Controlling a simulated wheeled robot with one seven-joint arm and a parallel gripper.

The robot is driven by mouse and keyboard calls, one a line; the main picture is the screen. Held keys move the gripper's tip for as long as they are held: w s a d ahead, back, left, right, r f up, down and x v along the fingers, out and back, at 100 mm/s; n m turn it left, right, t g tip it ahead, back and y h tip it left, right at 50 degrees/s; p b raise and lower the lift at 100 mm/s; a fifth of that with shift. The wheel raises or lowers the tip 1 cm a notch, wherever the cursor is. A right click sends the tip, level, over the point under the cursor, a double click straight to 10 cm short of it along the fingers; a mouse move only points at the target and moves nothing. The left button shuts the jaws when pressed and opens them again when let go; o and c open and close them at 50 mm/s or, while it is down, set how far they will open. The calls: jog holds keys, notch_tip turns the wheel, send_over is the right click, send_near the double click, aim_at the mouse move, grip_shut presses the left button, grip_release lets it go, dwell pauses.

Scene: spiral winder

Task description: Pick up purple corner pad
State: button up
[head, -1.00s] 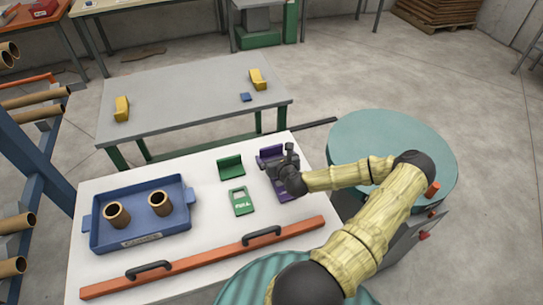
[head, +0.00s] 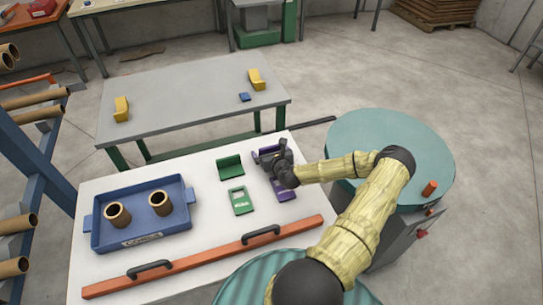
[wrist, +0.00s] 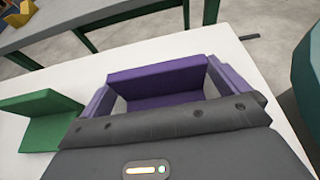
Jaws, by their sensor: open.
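The purple corner pad (wrist: 155,82) is L-shaped and stands on the white table. In the head view the pad (head: 268,149) is mostly hidden behind my gripper (head: 272,159). In the wrist view my gripper (wrist: 160,88) is open, with a light purple finger on each side of the pad. White table shows in narrow gaps between the fingers and the pad, so they look apart from it. The pad's lower front is hidden by the dark gripper body.
A green corner pad (head: 230,167) stands just left. A green card (head: 240,200) and a purple card (head: 284,191) lie in front. A blue tray (head: 104,234) with two brown tubes is at left. An orange bar (head: 205,257) with black handles runs along the front.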

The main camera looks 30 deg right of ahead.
jog(key=c, duration=0.9)
notch_tip(320, 180, up, 10)
jog(key=shift+b, duration=0.3)
dwell(0.3)
